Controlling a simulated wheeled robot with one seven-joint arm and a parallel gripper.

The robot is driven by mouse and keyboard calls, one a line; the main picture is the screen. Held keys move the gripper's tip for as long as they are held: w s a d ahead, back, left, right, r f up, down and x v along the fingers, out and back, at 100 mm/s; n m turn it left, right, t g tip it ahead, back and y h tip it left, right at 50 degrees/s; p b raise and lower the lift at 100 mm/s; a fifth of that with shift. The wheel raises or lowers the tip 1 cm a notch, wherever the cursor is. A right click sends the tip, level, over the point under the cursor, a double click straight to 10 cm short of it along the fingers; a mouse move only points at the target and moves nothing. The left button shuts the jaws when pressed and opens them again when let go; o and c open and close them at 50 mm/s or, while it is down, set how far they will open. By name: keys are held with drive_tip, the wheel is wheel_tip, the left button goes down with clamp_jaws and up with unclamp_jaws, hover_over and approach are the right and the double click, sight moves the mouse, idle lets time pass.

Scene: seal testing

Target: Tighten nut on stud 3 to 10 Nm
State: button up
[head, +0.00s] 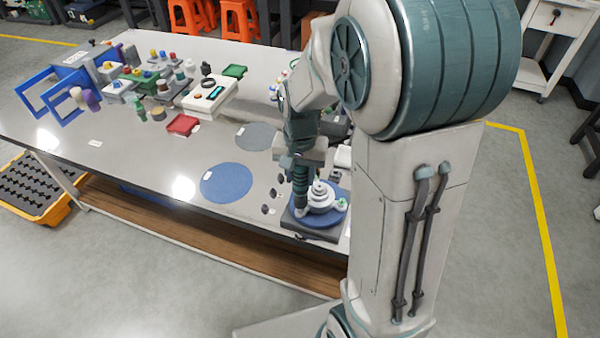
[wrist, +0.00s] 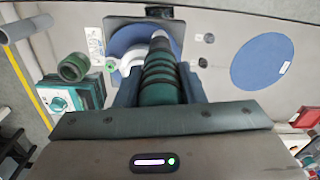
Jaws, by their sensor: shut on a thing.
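My gripper (wrist: 158,88) is shut on a dark green ribbed cylindrical tool (wrist: 160,72), held upright between its two fingers. In the head view the tool (head: 301,188) points down at the left side of a stepped white flange (head: 320,198). The flange stands on a round blue pad on a dark square base (head: 318,234). The flange also shows in the wrist view (wrist: 127,60), partly behind the tool. A green-topped spot (head: 341,204) is on its right side. The tool's tip hides the nut and stud under it; contact and stud numbers cannot be told.
Small dark parts (head: 272,194) lie left of the base. A flat blue disc (head: 227,183) and a grey disc (head: 256,136) lie farther left. A green device (wrist: 72,97) and green ring (wrist: 73,68) are beside the fixture. Coloured fittings crowd the table's far left.

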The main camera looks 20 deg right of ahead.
drive_tip(key=shift+f+b, duration=0.95)
drive_tip(key=shift+f, duration=0.3)
idle(2.1)
drive_tip(key=shift+r, duration=0.1)
drive_tip(key=shift+r+p, duration=2.05)
drive_tip(key=shift+r, duration=0.4)
